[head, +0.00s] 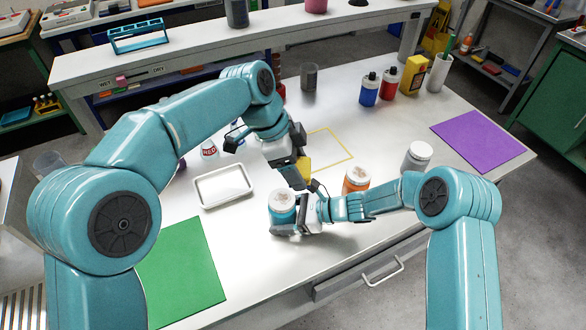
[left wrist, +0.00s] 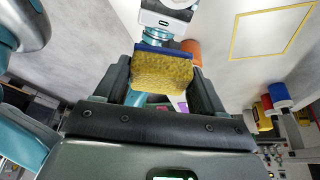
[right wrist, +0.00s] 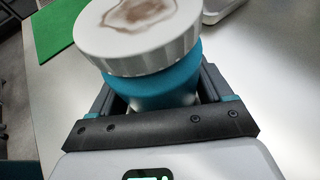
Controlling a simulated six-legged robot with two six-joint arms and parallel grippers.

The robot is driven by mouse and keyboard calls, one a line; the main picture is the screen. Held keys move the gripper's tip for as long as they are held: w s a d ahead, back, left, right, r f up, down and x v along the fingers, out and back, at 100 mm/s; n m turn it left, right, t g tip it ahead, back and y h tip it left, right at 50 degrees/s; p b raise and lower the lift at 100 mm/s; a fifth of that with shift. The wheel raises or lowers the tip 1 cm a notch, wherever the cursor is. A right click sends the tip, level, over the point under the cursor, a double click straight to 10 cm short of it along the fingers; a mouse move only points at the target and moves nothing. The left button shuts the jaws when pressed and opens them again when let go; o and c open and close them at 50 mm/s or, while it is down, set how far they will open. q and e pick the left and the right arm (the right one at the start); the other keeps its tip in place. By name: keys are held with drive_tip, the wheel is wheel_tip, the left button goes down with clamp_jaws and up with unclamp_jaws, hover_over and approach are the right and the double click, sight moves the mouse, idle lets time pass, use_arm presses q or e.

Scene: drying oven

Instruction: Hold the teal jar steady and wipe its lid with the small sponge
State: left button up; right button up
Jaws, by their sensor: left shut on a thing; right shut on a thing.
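The teal jar (head: 283,221) stands near the front edge of the table, with a white lid (head: 281,200). In the right wrist view the lid (right wrist: 138,32) carries a brown stain. My right gripper (head: 291,224) is shut around the jar's teal body (right wrist: 165,92). My left gripper (head: 301,176) is shut on the small sponge (head: 304,165), up and to the right of the jar in the head view and apart from the lid. In the left wrist view the sponge (left wrist: 161,70) is yellow with a blue layer, between the fingers.
An orange jar (head: 356,179) and a white-grey jar (head: 417,156) stand to the right. A white tray (head: 222,186) lies left, a green mat (head: 182,268) front left, a purple mat (head: 477,140) right. A yellow outline (head: 336,146) marks bare table behind.

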sight(289, 198)
use_arm(q)
drive_tip(key=shift+n, duration=0.3)
drive_tip(key=shift+w+a+f, duration=0.2)
drive_tip(key=shift+a+f, duration=0.1)
drive_tip(key=shift+f, duration=1.15)
drive_tip(key=shift+w+a+f, duration=0.2)
drive_tip(key=shift+a+f, duration=0.1)
drive_tip(key=shift+f, duration=1.1)
drive_tip(key=shift+w+a+f, duration=0.2)
drive_tip(key=shift+a+f, duration=0.1)
drive_tip(key=shift+f, duration=1.15)
drive_tip(key=shift+s+a+f, duration=0.1)
drive_tip(key=shift+a+f, duration=0.3)
drive_tip(key=shift+f, duration=0.15)
drive_tip(key=shift+s+a, duration=0.3)
drive_tip(key=shift+a, duration=0.4)
drive_tip(key=shift+s+a, duration=0.3)
drive_tip(key=shift+a, duration=0.35)
drive_tip(key=d, duration=0.1)
drive_tip(key=w+d, duration=0.1)
drive_tip(key=d, duration=0.1)
drive_tip(key=shift+w+d, duration=0.1)
drive_tip(key=shift+w, duration=0.05)
drive_tip(key=shift+w+d+r, duration=0.1)
drive_tip(key=shift+d, duration=0.1)
wheel_tip(289, 198, up, 8)
